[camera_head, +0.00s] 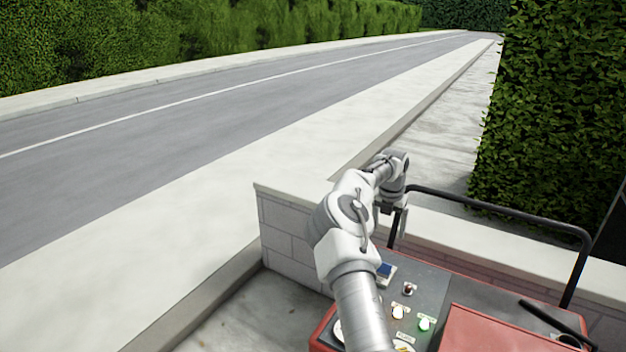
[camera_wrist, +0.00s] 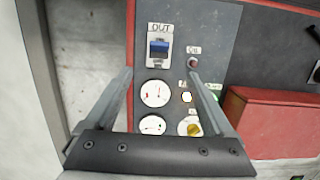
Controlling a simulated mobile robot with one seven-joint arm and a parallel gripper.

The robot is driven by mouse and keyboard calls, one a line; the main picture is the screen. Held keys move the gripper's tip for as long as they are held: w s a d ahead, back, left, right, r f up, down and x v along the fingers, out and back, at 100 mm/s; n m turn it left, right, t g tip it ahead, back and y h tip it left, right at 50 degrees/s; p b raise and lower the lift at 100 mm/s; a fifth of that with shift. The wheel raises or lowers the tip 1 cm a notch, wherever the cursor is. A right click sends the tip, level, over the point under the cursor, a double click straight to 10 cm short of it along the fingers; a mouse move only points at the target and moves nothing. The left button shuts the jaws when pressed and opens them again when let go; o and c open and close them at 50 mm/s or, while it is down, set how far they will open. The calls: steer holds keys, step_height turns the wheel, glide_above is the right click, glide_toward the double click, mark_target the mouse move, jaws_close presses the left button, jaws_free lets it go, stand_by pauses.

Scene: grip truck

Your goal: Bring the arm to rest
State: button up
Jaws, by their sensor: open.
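My gripper (camera_wrist: 160,74) is open and empty in the wrist view, its two grey fingers apart above a dark control panel (camera_wrist: 222,45). Between and beyond the fingers are a blue rocker switch (camera_wrist: 159,48) labelled OUT and two white round gauges (camera_wrist: 154,93). A small reddish button (camera_wrist: 193,62), a lit lamp (camera_wrist: 186,97) and a yellow knob (camera_wrist: 189,128) lie near the right finger. In the head view my arm reaches forward over the panel (camera_head: 432,285), with my gripper (camera_head: 394,212) beyond the panel's far edge in the picture. No contact shows.
A black rail (camera_head: 500,212) stands right of my gripper. A low block wall (camera_head: 285,232) lies to the left and behind. A red cover (camera_head: 490,332) adjoins the panel. A tall hedge (camera_head: 548,110) rises at the right; the road (camera_head: 190,130) beyond is empty.

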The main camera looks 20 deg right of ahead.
steer(key=w+r+m+t, duration=0.3)
steer(key=r+t, duration=0.2)
steer(key=r, duration=0.5)
steer(key=w+r+m+t, duration=0.3)
steer(key=r+t, duration=0.1)
steer(key=r, duration=0.7)
steer(key=s+r+m+t+h+p, duration=0.1)
steer(key=s+r+m+t+h, duration=0.1)
steer(key=s+r+m, duration=0.4)
steer(key=s+r+m+t+h, duration=0.1)
steer(key=s+r+m+h, duration=0.1)
steer(key=r+m, duration=0.45)
steer(key=s+a+f+m+g+y, duration=0.2)
steer(key=s+a+f+m+g, duration=0.2)
steer(key=s+a, duration=1.1)
steer(key=s+a+f+m+g+y+p, duration=0.1)
steer(key=s+a+f+m+g+y, duration=0.2)
steer(key=s+a, duration=1.2)
steer(key=s+f+m, duration=0.1)
steer(key=s+f, duration=0.1)
steer(key=s, duration=0.5)
steer(key=shift+a+f+g+y, duration=0.3)
steer(key=shift+f+g, duration=0.1)
